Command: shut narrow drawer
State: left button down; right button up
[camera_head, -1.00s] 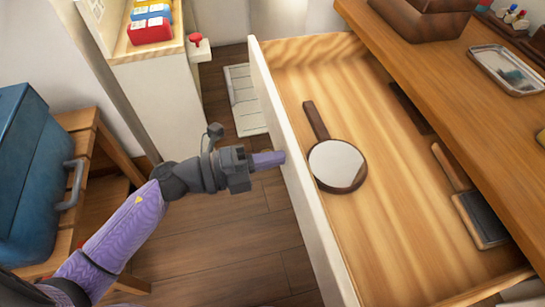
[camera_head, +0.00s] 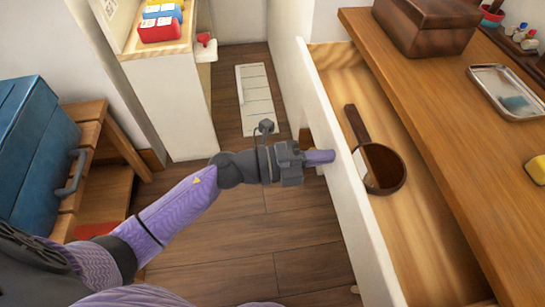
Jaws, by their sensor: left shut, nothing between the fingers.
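The open drawer has a white front panel (camera_head: 345,185) and a light wood inside (camera_head: 425,235). It sticks out to the left from under a wooden top. My right gripper is not in view.
A blue case (camera_head: 35,150) rests on a wooden stand at left. A white cabinet (camera_head: 170,100) stands behind. The floor (camera_head: 255,230) between is clear.

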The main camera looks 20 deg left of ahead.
pick_arm(q)
jog(key=b+x, duration=0.1)
jog(key=x, duration=1.2)
jog(key=shift+w+d, duration=0.25)
jog(key=shift+d, duration=0.1)
jog(key=shift+w+d+b, duration=0.3)
jog(key=shift+d+b, duration=0.05)
jog(key=shift+d, duration=0.05)
jog(key=shift+r, duration=0.25)
